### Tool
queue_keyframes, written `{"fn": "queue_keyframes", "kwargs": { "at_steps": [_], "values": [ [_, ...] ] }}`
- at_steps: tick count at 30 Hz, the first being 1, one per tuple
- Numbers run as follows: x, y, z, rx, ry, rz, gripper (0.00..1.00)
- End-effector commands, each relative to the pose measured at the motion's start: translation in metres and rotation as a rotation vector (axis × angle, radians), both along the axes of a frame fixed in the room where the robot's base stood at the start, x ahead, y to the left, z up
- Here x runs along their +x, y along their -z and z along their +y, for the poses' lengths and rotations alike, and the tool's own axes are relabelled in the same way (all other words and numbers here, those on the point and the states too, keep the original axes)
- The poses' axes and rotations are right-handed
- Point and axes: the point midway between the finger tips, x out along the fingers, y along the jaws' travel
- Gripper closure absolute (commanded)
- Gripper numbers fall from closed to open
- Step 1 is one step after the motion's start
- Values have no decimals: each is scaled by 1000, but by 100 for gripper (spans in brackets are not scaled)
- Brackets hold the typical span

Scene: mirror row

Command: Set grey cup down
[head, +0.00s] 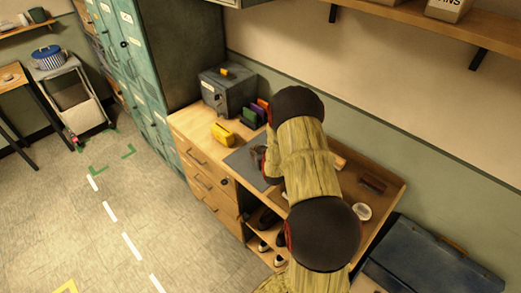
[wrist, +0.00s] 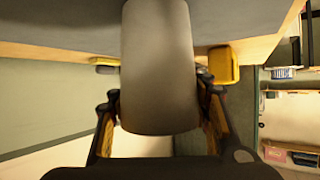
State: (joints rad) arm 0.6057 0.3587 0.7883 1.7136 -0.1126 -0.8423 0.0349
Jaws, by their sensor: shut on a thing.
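The grey cup (wrist: 157,60) fills the middle of the wrist view as a plain, pale grey rounded body. My gripper (wrist: 160,110) is shut on it, with one finger on each side. A dark grey mat (head: 243,158) lies on the wooden counter (head: 190,122); its surface also shows behind the cup in the wrist view (wrist: 240,15). In the head view my arm covers the cup and most of my gripper, which is low over the mat's right part. I cannot tell whether the cup touches the mat.
A yellow object (head: 222,134) stands left of the mat. A grey metal box (head: 226,90) and several coloured upright items (head: 256,112) stand behind it. A brown block (head: 372,183) and a white round dish (head: 362,211) lie right of my arm. The mat's left part is bare.

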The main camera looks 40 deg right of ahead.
Motion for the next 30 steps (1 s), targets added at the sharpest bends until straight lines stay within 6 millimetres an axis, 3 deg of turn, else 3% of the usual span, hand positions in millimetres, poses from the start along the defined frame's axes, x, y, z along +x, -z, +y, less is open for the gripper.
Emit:
{"fn": "queue_keyframes", "kwargs": {
  "at_steps": [3,4,6,17,30],
  "values": [
    [0,4,0,0,0,-1,91],
    [0,3,0,0,0,1,58],
    [0,3,0,0,0,1,54],
    [0,3,0,0,0,1,34],
    [-2,-3,1,0,0,0,33]
  ]
}}
